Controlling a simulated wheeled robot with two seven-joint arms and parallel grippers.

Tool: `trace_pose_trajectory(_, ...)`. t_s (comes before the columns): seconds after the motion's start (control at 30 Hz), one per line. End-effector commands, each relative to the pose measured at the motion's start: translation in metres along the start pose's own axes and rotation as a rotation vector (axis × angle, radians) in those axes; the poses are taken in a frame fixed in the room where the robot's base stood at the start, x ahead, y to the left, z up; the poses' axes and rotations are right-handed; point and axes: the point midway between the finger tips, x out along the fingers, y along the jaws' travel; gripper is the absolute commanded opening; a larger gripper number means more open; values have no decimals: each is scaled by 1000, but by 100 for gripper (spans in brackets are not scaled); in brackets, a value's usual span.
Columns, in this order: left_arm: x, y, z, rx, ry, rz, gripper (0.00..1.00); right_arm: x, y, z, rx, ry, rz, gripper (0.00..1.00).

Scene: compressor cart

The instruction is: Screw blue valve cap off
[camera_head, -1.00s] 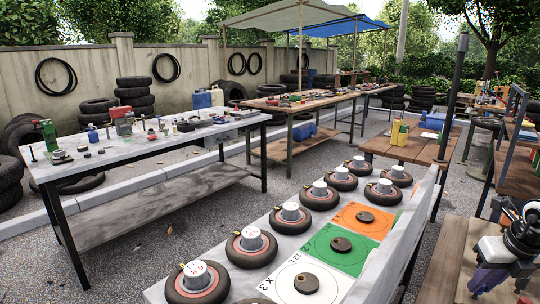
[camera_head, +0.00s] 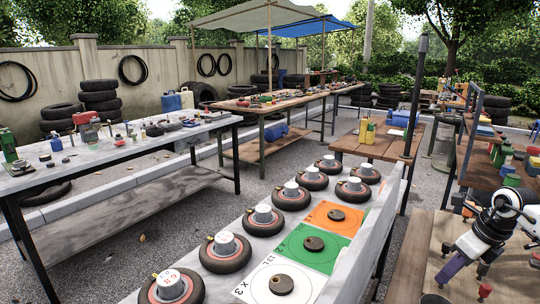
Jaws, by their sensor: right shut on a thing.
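My right gripper (camera_head: 450,248) comes in at the right edge, low over a wooden bench (camera_head: 415,245). A dark purple part shows at its lower end. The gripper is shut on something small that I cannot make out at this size. I cannot pick out a blue valve cap. Several small black tyres with reddish rims and grey-white hubs stand in two rows on the grey bench; the nearest tyre (camera_head: 195,293) has a small brass-coloured valve, and another tyre (camera_head: 226,266) lies behind it. My left gripper is not in view.
White, green and orange squares with round dark pieces lie beside the tyres, including a green mat (camera_head: 323,258). A dark post (camera_head: 416,95) stands beyond. A shelf with coloured blocks (camera_head: 505,160) is at the right. A cluttered metal table (camera_head: 100,165) stands at the left.

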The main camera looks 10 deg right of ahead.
Motion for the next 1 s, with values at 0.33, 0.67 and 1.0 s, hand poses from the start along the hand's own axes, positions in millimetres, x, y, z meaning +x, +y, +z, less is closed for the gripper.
trace_pose_trajectory(0.33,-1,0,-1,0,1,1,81,0,-1,-1,-78,3,25,0)
trace_pose_trajectory(0.67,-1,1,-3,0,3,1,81,0,-2,0,-282,4,92,0)
trace_pose_trajectory(1.0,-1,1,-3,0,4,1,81,0,-2,0,-345,4,110,0)
